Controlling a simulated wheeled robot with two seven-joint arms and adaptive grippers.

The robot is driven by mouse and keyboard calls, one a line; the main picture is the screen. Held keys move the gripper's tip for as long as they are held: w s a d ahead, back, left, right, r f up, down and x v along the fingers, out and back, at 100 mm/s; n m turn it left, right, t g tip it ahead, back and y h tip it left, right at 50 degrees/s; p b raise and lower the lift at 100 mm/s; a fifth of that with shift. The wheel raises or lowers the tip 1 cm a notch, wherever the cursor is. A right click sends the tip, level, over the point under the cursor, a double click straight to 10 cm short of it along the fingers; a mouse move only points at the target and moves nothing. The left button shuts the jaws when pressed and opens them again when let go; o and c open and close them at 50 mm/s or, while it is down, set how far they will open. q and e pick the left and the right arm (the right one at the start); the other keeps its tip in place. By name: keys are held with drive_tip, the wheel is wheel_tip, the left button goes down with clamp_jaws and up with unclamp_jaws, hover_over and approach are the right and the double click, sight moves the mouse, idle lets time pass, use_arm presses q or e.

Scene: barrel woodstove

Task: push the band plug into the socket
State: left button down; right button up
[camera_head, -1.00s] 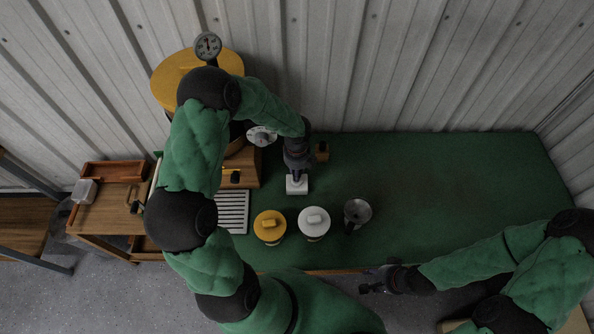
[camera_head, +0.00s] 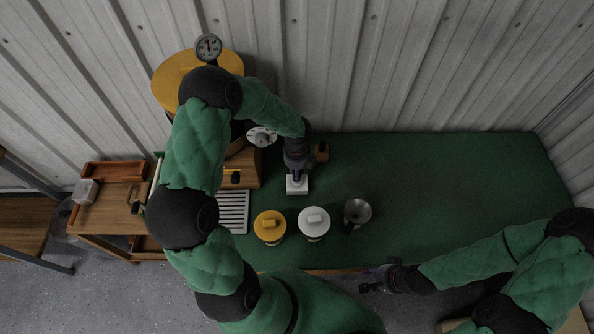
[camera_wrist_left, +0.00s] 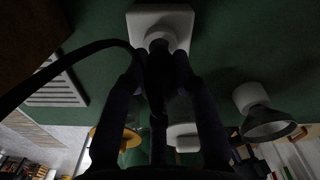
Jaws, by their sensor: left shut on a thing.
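The white socket (camera_head: 297,187) stands on the green bench top, and it also shows in the left wrist view (camera_wrist_left: 178,20). My left gripper (camera_head: 296,173) is right at the socket's back side. In the left wrist view its dark fingers (camera_wrist_left: 160,68) are shut on the band plug (camera_wrist_left: 158,46), a dark piece with a black cable (camera_wrist_left: 75,58) running off to the left. The plug's end overlaps the socket's middle; the fingers hide how deep it sits. My right gripper (camera_head: 367,285) is empty and looks open, away in front of the bench.
A yellow-lidded canister (camera_head: 270,226), a white-lidded canister (camera_head: 314,223) and a metal funnel-like cup (camera_head: 357,213) stand in front of the socket. A white slatted grate (camera_head: 233,212) lies left. A small wooden block (camera_head: 322,151) is close behind. The bench's right side is clear.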

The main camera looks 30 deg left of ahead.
use_arm(q)
drive_tip(key=shift+f+b, duration=0.75)
drive_tip(key=shift+f, duration=0.35)
idle(0.4)
drive_tip(key=c, duration=0.9)
unclamp_jaws()
drive_tip(key=shift+r, duration=0.1)
drive_tip(key=shift+r+p, duration=2.7)
drive_tip(key=shift+r, duration=0.25)
